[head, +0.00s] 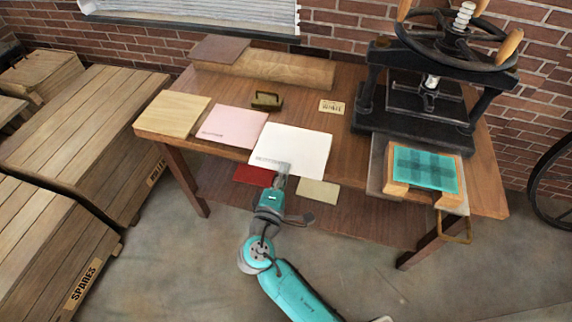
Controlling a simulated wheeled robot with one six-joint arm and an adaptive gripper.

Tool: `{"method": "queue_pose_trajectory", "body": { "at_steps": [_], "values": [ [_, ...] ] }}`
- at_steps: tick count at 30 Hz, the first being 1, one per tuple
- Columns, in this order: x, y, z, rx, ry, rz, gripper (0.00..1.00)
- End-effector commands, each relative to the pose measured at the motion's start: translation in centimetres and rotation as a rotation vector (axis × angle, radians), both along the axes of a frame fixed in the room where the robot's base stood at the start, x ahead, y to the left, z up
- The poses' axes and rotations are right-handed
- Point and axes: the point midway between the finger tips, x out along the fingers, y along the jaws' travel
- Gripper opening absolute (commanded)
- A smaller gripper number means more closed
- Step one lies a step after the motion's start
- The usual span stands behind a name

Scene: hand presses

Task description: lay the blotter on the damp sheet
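A white sheet (300,146) with small print near its left edge lies at the middle front of the table. A pink sheet (230,128) with a printed line lies to its left. A teal checked piece (425,168) lies in a wooden frame on the press's pulled-out bed. I cannot tell for sure from looks which is the blotter and which the damp sheet. My gripper (283,168) is at the white sheet's front edge and overlaps it in the picture. Its fingers are too small to tell whether they grip the sheet.
A black hand press (425,100) stands at the right. A pale board (173,113), a small brass-coloured object (266,101) and a card (332,107) are on the table (350,140). Red (254,175) and cream (318,193) pieces lie below. Crates (80,130) stand left.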

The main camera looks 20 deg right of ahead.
Motion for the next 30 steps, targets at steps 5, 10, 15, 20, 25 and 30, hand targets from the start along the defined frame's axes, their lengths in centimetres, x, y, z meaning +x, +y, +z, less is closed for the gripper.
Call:
{"method": "queue_pose_trajectory", "body": {
  "at_steps": [5,10,15,20,25,30],
  "values": [
    [-1.5,1.2,0.0,0.000,0.001,0.002,0.00],
    [-2.9,2.2,0.0,-0.001,-0.001,0.003,0.00],
    [-4.2,3.3,0.0,0.000,0.001,0.003,0.00],
    [-5.6,4.3,0.0,0.000,0.000,0.002,0.00],
    [-6.9,5.4,0.0,0.001,-0.001,0.004,0.00],
    [-8.3,6.4,0.0,0.000,0.000,0.002,0.00]
  ]
}}
